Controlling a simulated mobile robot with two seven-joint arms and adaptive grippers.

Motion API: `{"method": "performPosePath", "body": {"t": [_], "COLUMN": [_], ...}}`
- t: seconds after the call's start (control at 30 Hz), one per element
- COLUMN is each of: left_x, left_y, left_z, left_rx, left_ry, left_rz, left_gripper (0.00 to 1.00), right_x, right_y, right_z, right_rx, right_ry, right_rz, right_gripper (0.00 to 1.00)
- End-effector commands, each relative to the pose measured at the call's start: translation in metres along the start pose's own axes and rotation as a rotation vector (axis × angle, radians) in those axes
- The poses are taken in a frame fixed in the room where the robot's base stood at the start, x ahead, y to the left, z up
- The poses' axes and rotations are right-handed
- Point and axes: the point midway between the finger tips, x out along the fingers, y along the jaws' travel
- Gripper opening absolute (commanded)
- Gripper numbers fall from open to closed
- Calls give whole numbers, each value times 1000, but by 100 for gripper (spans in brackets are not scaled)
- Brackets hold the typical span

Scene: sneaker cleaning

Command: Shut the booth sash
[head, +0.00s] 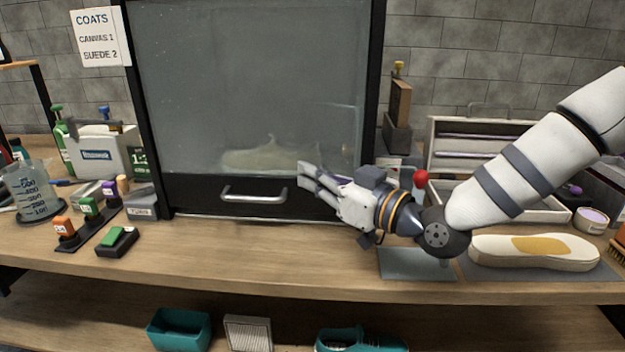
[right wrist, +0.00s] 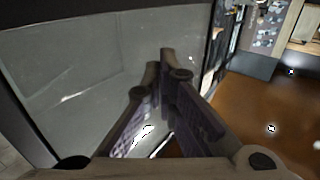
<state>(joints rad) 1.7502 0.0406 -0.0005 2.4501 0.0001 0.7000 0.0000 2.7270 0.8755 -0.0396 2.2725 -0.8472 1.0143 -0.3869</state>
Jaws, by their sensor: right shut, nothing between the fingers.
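The booth sash (head: 250,85) is a grey, see-through pane in a black frame. Its dark lower rail (head: 205,190) reaches down to the bench top, with no clear gap seen under it. A silver bar handle (head: 254,194) is on the rail. A pale shoe (head: 262,157) shows faintly behind the pane. My right gripper (head: 306,176) is shut and empty, just right of the handle and in front of the rail, apart from the handle. In the right wrist view its fingers (right wrist: 168,65) meet, with the pane (right wrist: 110,60) close beside them. My left gripper is not in view.
A red-knobbed lever (head: 420,180) stands close behind my right wrist. A sole (head: 535,250) lies on a grey mat at the right. Small stamps (head: 90,207) and a beaker (head: 30,190) are at the left. The bench front (head: 230,265) is clear.

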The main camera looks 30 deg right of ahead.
Motion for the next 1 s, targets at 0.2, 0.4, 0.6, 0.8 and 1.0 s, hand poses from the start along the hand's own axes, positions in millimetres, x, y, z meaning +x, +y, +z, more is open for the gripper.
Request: {"method": "performPosePath", "body": {"t": [0.2, 0.4, 0.6, 0.8, 1.0], "left_x": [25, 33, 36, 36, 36], "left_y": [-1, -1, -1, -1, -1], "left_z": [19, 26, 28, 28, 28], "left_rx": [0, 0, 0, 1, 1], "left_ry": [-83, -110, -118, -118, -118], "left_rz": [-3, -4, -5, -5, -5], "left_gripper": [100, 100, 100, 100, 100], "right_x": [51, 72, 64, 62, 62], "right_y": [1, 1, 1, 1, 1], "right_z": [14, 24, 41, 42, 43], "right_rx": [2, 6, 2, 0, 0], "right_ry": [-19, -16, -9, -5, -6], "right_rz": [0, 3, 2, 3, 2], "right_gripper": [0, 0, 0, 0, 0]}}
